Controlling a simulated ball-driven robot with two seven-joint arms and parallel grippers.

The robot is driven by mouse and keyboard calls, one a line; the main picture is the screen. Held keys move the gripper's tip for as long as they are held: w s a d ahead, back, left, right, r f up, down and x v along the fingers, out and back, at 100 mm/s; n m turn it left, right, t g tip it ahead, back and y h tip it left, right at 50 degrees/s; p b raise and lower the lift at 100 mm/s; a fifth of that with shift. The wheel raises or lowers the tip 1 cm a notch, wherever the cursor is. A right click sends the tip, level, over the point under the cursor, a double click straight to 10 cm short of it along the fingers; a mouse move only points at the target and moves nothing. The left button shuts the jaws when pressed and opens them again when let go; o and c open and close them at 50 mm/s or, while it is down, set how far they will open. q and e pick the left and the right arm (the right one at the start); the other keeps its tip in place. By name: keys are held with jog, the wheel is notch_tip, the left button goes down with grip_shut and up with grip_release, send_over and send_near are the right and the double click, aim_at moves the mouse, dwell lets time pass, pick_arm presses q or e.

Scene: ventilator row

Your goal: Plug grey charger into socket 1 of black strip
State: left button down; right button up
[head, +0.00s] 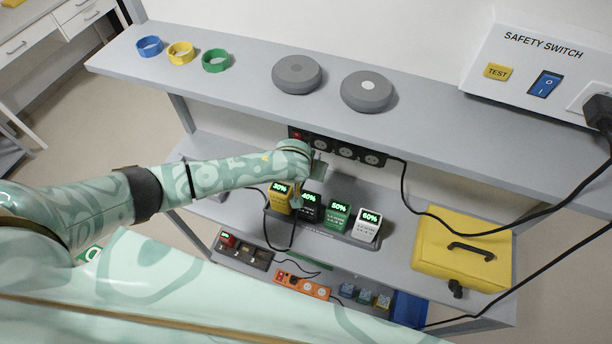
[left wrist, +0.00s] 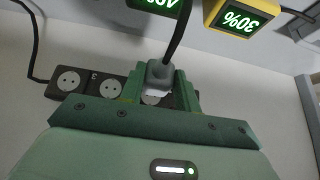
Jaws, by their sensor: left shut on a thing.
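The black strip (head: 333,146) is mounted under the upper shelf, with a red switch at its left end in the head view. In the left wrist view the strip (left wrist: 87,96) shows round white sockets, one marked 3. My left gripper (head: 316,168) is at the strip's left part. It is shut on the grey charger (left wrist: 159,74), whose black cable runs away from the strip. The charger sits between the green fingers (left wrist: 160,92), in front of a socket partly hidden behind it. I cannot tell whether its pins are in that socket. My right gripper is not in view.
Below the strip, several battery blocks with percentage displays stand in a tray (head: 320,233). A yellow case (head: 450,240) is at the right. An orange strip (head: 302,287) lies lower down. Rings and two grey discs (head: 297,73) rest on the upper shelf.

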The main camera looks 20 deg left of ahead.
pick_arm(q)
jog(key=shift+w+f+b, duration=0.1)
jog(key=shift+w+b, duration=0.65)
jog(key=shift+w, duration=0.15)
jog(key=shift+r+p, duration=0.2)
jog(key=shift+p, duration=0.1)
jog(key=shift+w, duration=0.15)
jog(key=shift+p, duration=0.35)
jog(key=shift+w, duration=0.25)
